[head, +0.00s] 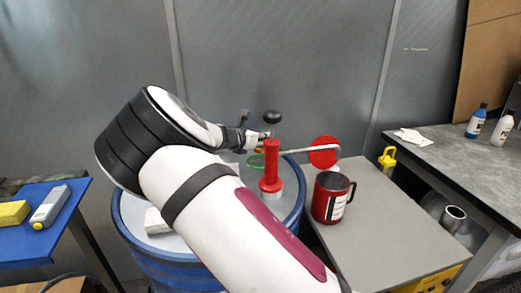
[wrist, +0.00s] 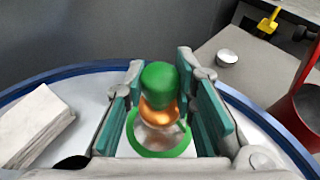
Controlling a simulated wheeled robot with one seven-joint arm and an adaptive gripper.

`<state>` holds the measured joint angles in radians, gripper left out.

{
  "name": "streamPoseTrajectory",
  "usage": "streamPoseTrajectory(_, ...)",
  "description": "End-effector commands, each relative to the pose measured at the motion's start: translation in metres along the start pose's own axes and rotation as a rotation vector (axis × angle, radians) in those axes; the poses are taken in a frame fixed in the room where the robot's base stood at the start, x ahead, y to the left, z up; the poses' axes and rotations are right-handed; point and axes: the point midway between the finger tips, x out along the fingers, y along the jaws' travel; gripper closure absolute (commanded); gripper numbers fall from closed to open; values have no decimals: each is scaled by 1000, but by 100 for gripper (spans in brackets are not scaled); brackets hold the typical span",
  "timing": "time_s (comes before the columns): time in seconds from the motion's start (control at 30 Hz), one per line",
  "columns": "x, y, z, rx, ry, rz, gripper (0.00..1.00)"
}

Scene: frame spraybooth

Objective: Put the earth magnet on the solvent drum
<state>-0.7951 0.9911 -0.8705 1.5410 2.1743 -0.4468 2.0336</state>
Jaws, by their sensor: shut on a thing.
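The earth magnet, with a green knob (wrist: 160,78), an orange copper-coloured neck and a green ring (wrist: 161,152) low down, is between the jaws of my gripper (wrist: 165,105). My gripper (head: 258,138) is shut on it over the lid of the blue solvent drum (head: 127,228). In the head view the green ring (head: 256,161) shows close to the lid, partly hidden behind a red cylinder. I cannot tell whether the magnet touches the lid. The drum's blue rim (wrist: 75,73) also shows in the wrist view.
A red cylinder (head: 272,155) with a black knob stands near my gripper. A white block (head: 155,221) sits on the lid's left. A red mug (head: 331,198) stands on the grey table (head: 385,235) at right. A blue table (head: 45,245) is at left.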

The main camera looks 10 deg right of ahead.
Motion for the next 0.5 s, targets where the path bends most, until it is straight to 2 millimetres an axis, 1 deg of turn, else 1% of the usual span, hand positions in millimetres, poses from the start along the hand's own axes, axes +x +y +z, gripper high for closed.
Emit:
streamPoseTrajectory(0.07, 2, 0, -5, -1, -1, 0, 100)
streamPoseTrajectory(0.3, 14, 0, -34, -1, -1, 0, 100)
streamPoseTrajectory(0.4, 16, 0, -38, 0, -1, 0, 100)
streamPoseTrajectory(0.5, 16, 0, -39, 2, -1, 0, 100)
